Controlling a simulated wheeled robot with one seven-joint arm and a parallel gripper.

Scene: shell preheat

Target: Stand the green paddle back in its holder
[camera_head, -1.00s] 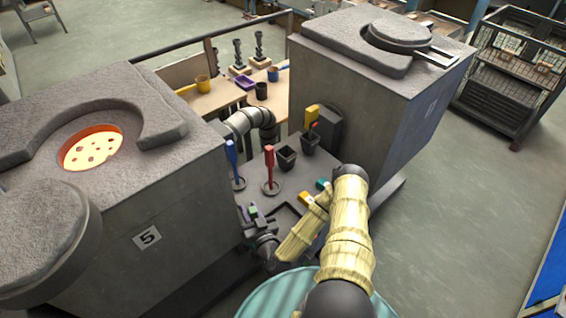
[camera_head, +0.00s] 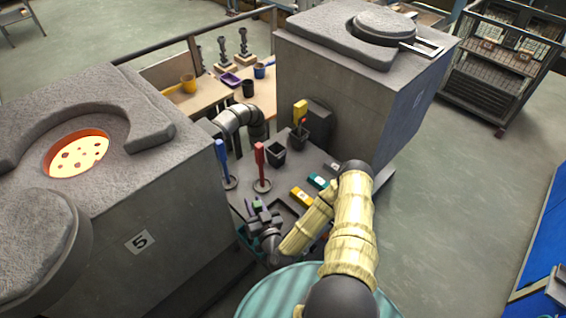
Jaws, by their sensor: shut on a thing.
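My gripper (camera_head: 262,214) is low over the near left part of the grey table, beside the furnace marked 5. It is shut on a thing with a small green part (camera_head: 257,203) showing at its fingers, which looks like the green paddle. Most of that thing is hidden by the gripper, so its tilt cannot be told. A blue paddle (camera_head: 222,160) and a red paddle (camera_head: 260,165) stand upright in round-based holders just beyond the gripper. I cannot make out an empty holder for the green paddle; the gripper and arm cover part of the table.
The furnace marked 5 (camera_head: 135,205), with a glowing opening, stands close at left. Another furnace (camera_head: 345,105) stands behind at right. Dark cups (camera_head: 275,153) and small yellow and teal blocks (camera_head: 302,197) are on the table. A dark tray frame (camera_head: 283,209) lies beside the gripper.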

